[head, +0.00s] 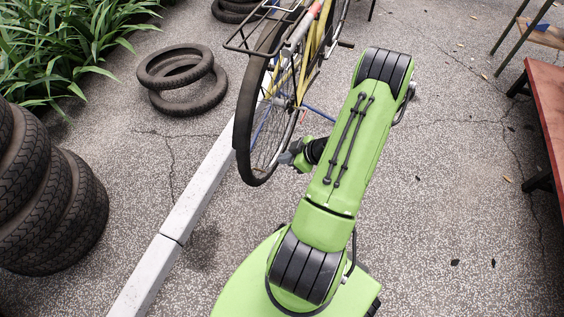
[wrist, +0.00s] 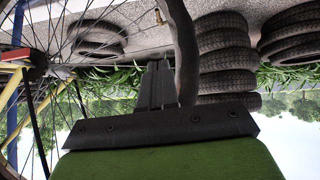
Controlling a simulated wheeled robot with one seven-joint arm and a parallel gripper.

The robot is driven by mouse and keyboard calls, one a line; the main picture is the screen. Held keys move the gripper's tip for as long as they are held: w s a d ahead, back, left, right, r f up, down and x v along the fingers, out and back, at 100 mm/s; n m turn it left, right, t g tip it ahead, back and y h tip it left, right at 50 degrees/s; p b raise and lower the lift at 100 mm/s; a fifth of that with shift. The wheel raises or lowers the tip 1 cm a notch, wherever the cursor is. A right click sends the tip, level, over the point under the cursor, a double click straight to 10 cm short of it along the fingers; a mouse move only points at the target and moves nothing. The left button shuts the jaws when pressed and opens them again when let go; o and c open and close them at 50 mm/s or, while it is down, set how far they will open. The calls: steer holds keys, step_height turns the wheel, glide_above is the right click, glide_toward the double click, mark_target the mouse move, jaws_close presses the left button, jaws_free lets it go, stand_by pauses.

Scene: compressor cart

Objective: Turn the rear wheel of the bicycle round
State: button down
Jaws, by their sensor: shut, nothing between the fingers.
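The bicycle's rear wheel (head: 243,135) has a dark tyre and thin spokes, and stands upright at upper centre in the head view. The yellow bicycle frame (head: 304,68) rises behind it. My gripper (head: 288,157) is at the right side of the wheel's lower part, and my arm partly hides the area around it. In the wrist view, which is upside down, my gripper (wrist: 155,85) shows dark, shut fingers with nothing between them. The tyre (wrist: 182,45) curves close beside them, and the spokes (wrist: 90,30) and hub are at left. I cannot tell whether the fingers touch the wheel.
A pale kerb (head: 185,212) runs along the wheel's left side. Loose tyres (head: 183,78) lie beyond it, and a tyre stack (head: 60,205) stands at left. A red-topped bench (head: 548,105) is at right. The paving between my arm and the bench is clear.

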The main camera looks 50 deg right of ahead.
steer(key=s+f+b+x, duration=0.1)
steer(key=b+x, duration=0.3)
steer(key=x, duration=0.8)
steer(key=shift+s+d+f, duration=0.35)
steer(key=shift+d+f, duration=0.05)
steer(key=shift+f, duration=0.15)
